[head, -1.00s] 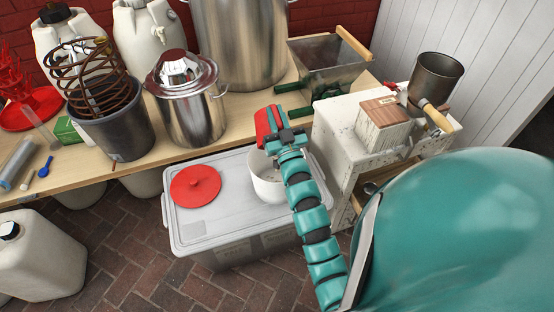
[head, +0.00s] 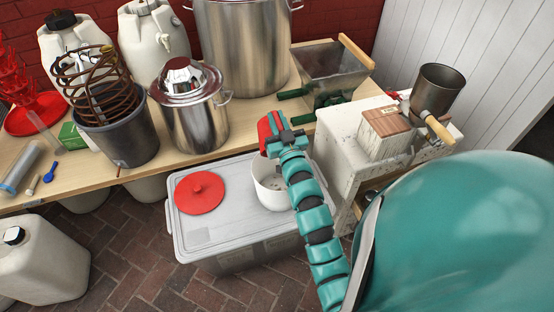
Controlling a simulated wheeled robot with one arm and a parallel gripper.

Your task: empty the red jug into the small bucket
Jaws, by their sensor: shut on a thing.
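The red jug (head: 267,133) is held up over the back rim of a small white bucket (head: 264,195). It looks tilted, and its mouth is hard to make out from here. My gripper (head: 283,138) is shut on the jug from its right side. The white bucket stands upright on a grey lidded storage box. Some small dark specks show inside the bucket, but my arm hides its right side. I cannot see whether anything is flowing from the jug.
A red round lid (head: 200,193) lies on the grey box (head: 230,230) left of the bucket. Behind is a wooden bench with a lidded steel pot (head: 195,125) and a grain mill hopper (head: 330,68).

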